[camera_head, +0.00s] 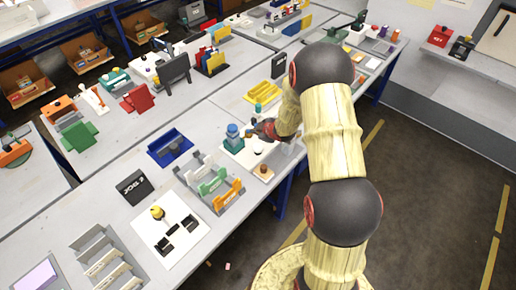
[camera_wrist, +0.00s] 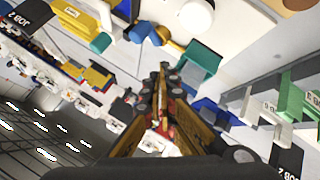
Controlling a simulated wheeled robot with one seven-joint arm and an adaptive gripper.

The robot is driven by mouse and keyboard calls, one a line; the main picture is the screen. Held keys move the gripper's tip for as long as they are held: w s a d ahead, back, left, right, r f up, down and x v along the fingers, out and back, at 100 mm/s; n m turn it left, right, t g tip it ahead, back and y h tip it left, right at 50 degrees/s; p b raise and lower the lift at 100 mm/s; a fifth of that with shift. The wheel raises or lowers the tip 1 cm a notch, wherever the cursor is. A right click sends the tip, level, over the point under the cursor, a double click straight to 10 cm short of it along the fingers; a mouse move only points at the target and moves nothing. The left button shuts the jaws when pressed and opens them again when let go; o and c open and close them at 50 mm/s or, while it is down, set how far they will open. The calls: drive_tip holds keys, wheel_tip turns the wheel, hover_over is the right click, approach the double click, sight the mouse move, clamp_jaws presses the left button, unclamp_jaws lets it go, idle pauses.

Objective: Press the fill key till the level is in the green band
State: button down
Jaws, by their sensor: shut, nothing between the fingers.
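My gripper (camera_head: 253,133) is shut and empty. It reaches left from my arm, just beside a teal device with a blue round top (camera_head: 232,131) on a white base plate (camera_head: 240,158). In the wrist view my gripper (camera_wrist: 163,72) has its fingertips together, pointing at the teal block (camera_wrist: 201,62) and the blue round part (camera_wrist: 142,31). The image does not settle whether it touches them. A white round part (camera_wrist: 195,17) stands on the same plate. I cannot make out which part is the fill key, nor a level or green band.
A blue tray (camera_head: 170,147) lies left of the device. A rack with green and orange holders (camera_head: 228,195) stands in front, and a yellow tray (camera_head: 263,92) behind. A small block with a brown top (camera_head: 263,171) sits near the table edge. The bench is crowded, with small clear gaps.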

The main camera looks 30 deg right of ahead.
sight(257, 148)
drive_tip(key=shift+f+b, duration=2.8)
drive_tip(key=shift+f, duration=1.15)
drive_tip(key=shift+f, duration=0.1)
drive_tip(key=shift+f+b, duration=0.3)
drive_tip(key=shift+b, duration=0.1)
drive_tip(key=shift+f+b, duration=0.55)
drive_tip(key=shift+f, duration=0.15)
drive_tip(key=shift+r, duration=0.1)
drive_tip(key=shift+r+p, duration=0.85)
drive_tip(key=shift+r, duration=0.2)
drive_tip(key=shift+r, duration=0.1)
drive_tip(key=shift+r+p, duration=1.95)
drive_tip(key=shift+r, duration=0.55)
drive_tip(key=shift+f, duration=0.1)
